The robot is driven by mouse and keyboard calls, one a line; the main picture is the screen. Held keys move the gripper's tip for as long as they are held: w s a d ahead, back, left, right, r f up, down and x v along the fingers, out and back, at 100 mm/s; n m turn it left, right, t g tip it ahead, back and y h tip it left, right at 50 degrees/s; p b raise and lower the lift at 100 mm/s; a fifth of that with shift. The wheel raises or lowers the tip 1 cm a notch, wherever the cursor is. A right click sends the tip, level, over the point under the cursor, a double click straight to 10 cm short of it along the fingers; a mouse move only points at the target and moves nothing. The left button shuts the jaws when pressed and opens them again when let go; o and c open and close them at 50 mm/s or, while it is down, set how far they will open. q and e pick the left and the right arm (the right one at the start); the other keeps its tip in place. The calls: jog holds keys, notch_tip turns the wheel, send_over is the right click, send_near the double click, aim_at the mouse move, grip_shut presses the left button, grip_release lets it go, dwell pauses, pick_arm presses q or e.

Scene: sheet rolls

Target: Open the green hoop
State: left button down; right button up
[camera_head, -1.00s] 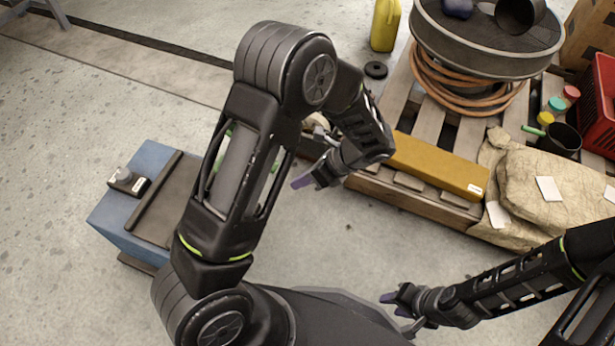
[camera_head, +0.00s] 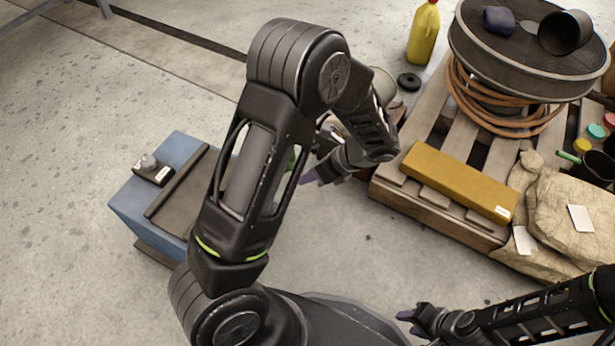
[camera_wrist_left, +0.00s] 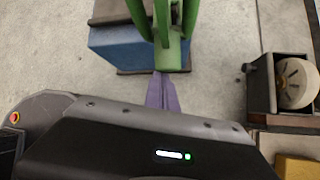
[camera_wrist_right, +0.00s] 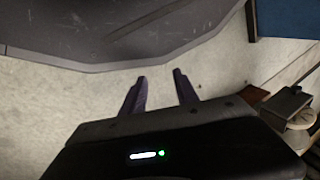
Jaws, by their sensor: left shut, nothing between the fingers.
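The green hoop (camera_wrist_left: 170,52) shows in the left wrist view as green bars running up from a thick green block above the blue box (camera_wrist_left: 120,50). In the head view my left arm hides most of it; only slivers of green (camera_head: 293,158) show beside and through the arm. My left gripper (camera_head: 308,178) is shut and empty. In the left wrist view its purple fingertips (camera_wrist_left: 160,75) reach the lower end of the green block; I cannot tell whether they touch. My right gripper (camera_wrist_right: 160,85) is open and empty, low at the right in the head view (camera_head: 406,314).
A dark bar and small black device (camera_head: 153,170) lie on the blue box. A wooden pallet (camera_head: 440,212) at the right holds a yellow beam (camera_head: 460,180), a drum with coiled hose (camera_head: 500,110) and sacks (camera_head: 565,205). A yellow bottle (camera_head: 424,35) stands behind.

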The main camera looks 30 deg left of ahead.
pick_arm(q)
jog(key=r+h+p, duration=0.1)
jog(key=r+p, duration=0.1)
jog(key=p, duration=0.1)
jog(key=a+r+p, duration=0.1)
jog(key=r+p, duration=0.1)
jog(key=a+r+h+p, duration=0.1)
jog(key=r+p, duration=0.1)
jog(key=p, duration=0.1)
jog(key=shift+s+a+h+p, duration=0.15)
jog(key=shift+a+h+p, duration=0.05)
jog(key=shift+h+p, duration=0.1)
jog(key=shift+a+r+p, duration=0.25)
jog(key=shift+r+p, duration=0.05)
jog(key=shift+p, duration=0.05)
jog(key=shift+a, duration=0.15)
jog(key=shift+f, duration=0.1)
